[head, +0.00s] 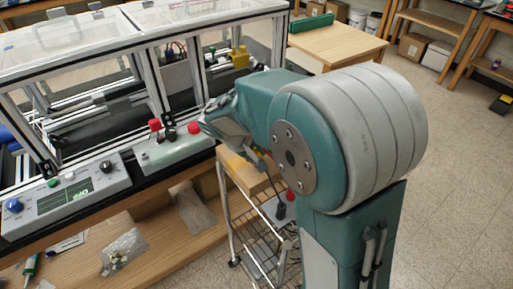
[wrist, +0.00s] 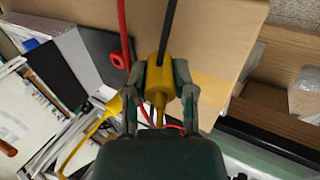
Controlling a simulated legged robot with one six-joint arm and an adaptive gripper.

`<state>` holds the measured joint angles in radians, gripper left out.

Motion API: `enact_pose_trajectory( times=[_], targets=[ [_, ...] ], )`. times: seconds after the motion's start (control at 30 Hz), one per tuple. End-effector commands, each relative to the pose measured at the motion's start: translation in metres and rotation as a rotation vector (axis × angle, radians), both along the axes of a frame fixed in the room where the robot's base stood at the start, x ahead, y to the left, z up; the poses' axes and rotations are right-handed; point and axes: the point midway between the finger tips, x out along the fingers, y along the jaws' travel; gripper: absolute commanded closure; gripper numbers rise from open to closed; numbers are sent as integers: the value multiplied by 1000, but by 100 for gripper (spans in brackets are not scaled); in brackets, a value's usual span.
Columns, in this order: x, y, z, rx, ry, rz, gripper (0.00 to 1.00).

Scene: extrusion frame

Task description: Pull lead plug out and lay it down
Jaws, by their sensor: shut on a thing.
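My gripper (wrist: 160,72) is shut on a yellow plug (wrist: 158,92), which sits between its two fingers in the wrist view. A black line, possibly a cable or an edge, runs up from the plug's top end. Thin yellow and red leads show near the plug's lower end. In the head view my gripper (head: 222,118) is beside the front right of the extrusion frame (head: 160,75), close to the control box with red knobs (head: 172,148). The plug cannot be made out there, and the fingertips are largely hidden. I cannot tell whether the plug touches a socket.
A wire cart with a wooden top (head: 248,172) stands below my gripper. A control panel (head: 66,192) and a clear bag (head: 122,250) are at the left on the bench. Floor is free at the right.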

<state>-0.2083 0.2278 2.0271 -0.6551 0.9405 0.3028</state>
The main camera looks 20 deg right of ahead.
Motion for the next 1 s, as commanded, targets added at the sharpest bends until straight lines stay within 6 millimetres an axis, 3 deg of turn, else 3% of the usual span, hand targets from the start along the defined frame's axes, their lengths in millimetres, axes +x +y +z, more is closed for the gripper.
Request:
enact_pose_trajectory(
  times=[0.47, 0.5, 0.6, 1.0],
  targets=[
    [0, 0, -10, 1, 0, -1, 100],
    [0, 0, -10, 1, 0, -1, 62],
    [0, 0, -10, 1, 0, -1, 26],
    [0, 0, -8, 1, -1, 0, 26]
  ],
)
